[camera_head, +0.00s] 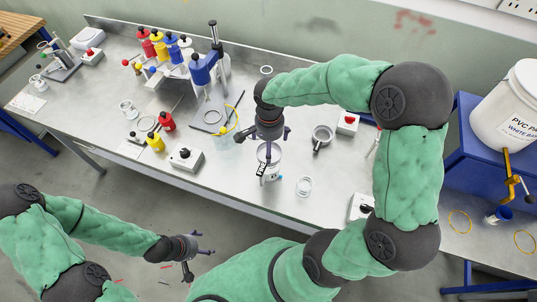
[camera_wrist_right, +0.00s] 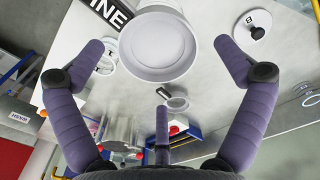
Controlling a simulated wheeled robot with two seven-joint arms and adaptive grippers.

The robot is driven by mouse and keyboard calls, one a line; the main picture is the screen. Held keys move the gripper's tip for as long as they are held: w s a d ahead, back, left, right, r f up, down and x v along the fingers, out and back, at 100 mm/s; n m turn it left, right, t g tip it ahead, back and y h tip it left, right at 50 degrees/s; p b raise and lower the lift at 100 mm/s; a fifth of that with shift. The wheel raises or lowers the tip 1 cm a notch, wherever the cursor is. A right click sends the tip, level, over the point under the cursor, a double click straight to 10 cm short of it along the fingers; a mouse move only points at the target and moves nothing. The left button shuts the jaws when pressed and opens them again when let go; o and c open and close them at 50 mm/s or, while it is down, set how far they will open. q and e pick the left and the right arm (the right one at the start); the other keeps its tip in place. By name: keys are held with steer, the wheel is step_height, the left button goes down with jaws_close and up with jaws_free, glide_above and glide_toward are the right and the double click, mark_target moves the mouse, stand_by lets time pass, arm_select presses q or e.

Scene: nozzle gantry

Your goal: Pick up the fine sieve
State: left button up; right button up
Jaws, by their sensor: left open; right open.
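The fine sieve (camera_wrist_right: 163,48) is a round white vessel with a pale rim. A black-and-white tag ending in "INE" (camera_wrist_right: 106,10) shows beside it. In the head view the sieve (camera_head: 274,170) is on the bench below my right gripper, partly hidden by it. My right gripper (camera_head: 262,140) is open and empty. In the right wrist view its fingers (camera_wrist_right: 160,58) are spread on either side of the sieve, without visible contact. My left gripper (camera_head: 190,252) is open and empty, low at the left, in front of the bench.
A white box with a black knob (camera_head: 186,157) is to the left. Coloured bottles (camera_head: 159,45) and a blue stand (camera_head: 202,70) are farther back.

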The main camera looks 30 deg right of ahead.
step_height(320, 180, down, 3)
steer(key=shift+d+f, duration=0.1)
steer(key=shift+f, duration=0.1)
steer(key=c, duration=1)
steer(key=shift+r, duration=0.15)
steer(key=shift+c, duration=0.2)
